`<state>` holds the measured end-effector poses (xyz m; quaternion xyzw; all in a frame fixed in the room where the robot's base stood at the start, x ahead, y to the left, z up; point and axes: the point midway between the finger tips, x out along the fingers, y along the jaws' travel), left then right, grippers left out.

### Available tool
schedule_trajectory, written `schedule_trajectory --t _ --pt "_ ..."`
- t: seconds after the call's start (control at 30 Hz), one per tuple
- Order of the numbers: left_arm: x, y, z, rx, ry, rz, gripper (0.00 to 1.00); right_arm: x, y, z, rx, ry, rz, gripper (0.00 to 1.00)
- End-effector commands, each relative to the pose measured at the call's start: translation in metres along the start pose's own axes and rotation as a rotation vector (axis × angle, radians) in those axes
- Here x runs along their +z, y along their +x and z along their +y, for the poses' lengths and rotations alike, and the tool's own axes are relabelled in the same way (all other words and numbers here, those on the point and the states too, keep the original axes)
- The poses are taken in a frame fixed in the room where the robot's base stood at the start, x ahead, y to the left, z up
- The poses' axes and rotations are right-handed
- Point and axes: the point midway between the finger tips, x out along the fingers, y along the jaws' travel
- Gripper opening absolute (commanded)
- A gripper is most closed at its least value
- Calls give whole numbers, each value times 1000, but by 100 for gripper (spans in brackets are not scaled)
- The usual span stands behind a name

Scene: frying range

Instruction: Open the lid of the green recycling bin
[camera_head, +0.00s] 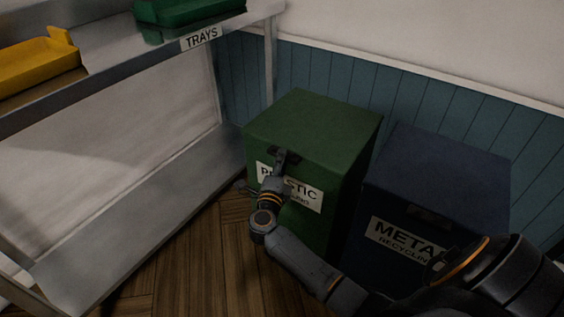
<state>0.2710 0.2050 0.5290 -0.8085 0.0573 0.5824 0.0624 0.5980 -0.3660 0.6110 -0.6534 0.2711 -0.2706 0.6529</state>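The green recycling bin (345,160) stands upright against the blue panelled wall, with a white label reading PLASTIC on its front. Its green lid (313,121) is flat and closed on top. A dark handle (297,157) sits at the front edge of the lid. My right gripper (283,160) is at this handle, in front of the bin, and partly covers the label. The fingers are small and dark against the dark handle, so I cannot tell whether they are open, shut or touching it. My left gripper is not in view.
A dark blue bin (440,172) labelled METAL stands close to the right of the green bin. A metal shelf rack (150,205) stands on the left, with a yellow tray (38,62) and a green tray (188,12) on top. Wooden floor (205,262) is bare in front.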

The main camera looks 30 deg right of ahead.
Motion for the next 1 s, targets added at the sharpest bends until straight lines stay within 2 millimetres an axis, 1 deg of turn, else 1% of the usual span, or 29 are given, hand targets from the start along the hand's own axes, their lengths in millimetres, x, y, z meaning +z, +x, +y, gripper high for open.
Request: schedule_trajectory --t 0.03,0.2,0.47,0.57,0.6,0.67,1.0 --pt "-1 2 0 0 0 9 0 0 6 0 -2 -1 1 40" --pt "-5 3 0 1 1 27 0 0 15 0 0 0 0 40" --pt "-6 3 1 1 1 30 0 0 16 0 0 0 0 40" --pt "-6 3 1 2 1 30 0 0 16 0 0 0 0 21" --pt "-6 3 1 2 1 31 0 0 16 0 0 0 0 13" --pt "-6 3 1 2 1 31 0 0 16 0 0 0 0 1" --pt "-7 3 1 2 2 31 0 0 16 0 1 0 0 0"
